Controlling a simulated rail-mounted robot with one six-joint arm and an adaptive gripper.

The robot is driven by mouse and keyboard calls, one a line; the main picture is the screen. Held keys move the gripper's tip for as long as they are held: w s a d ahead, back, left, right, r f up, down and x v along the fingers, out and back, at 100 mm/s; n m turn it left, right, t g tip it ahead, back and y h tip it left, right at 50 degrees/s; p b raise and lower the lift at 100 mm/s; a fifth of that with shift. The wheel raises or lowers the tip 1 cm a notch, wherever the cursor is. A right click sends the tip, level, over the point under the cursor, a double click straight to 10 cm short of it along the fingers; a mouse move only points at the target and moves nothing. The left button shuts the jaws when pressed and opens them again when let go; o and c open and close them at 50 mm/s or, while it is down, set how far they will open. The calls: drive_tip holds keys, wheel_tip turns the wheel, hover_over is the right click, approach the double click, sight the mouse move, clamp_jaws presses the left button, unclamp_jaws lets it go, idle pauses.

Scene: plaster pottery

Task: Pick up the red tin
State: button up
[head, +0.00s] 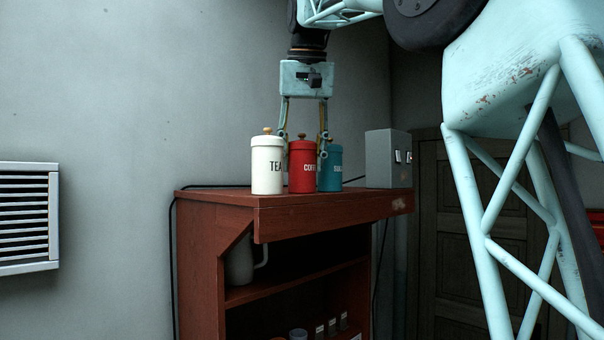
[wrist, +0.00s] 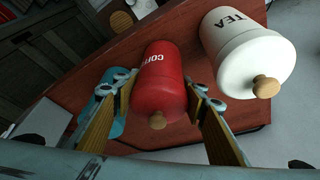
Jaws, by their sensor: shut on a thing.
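The red tin (head: 302,168), lettered as coffee, stands upright on top of the red-brown cabinet, between a white tin and a teal tin. It also shows in the wrist view (wrist: 162,80), with its round knob toward the camera. My gripper (head: 304,150) reaches straight down from above, and its two fingers are shut on the red tin from both sides. In the wrist view the fingers (wrist: 162,95) flank the tin's body. In the head view the tin's base appears level with the cabinet top; I cannot tell whether it is lifted.
The white tea tin (head: 267,165) is close on the left, and the teal tin (head: 330,170) is close on the right, partly hidden behind the red tin. A grey box (head: 388,158) stands at the right end of the cabinet top (head: 350,198). A black cable runs along the back.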

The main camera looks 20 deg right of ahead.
sight(302, 138)
drive_tip(key=shift+r, duration=0.15)
drive_tip(key=shift+w+r+p, duration=0.1)
drive_tip(key=shift+r+p, duration=0.2)
drive_tip(key=shift+r, duration=1.35)
drive_tip(key=s+d+r+b, duration=0.1)
drive_tip(key=s+d+b, duration=0.2)
drive_tip(key=s, duration=1.2)
drive_tip(key=shift+s+d+r, duration=0.15)
drive_tip(key=shift+d+r, duration=0.05)
drive_tip(key=shift+d, duration=0.8)
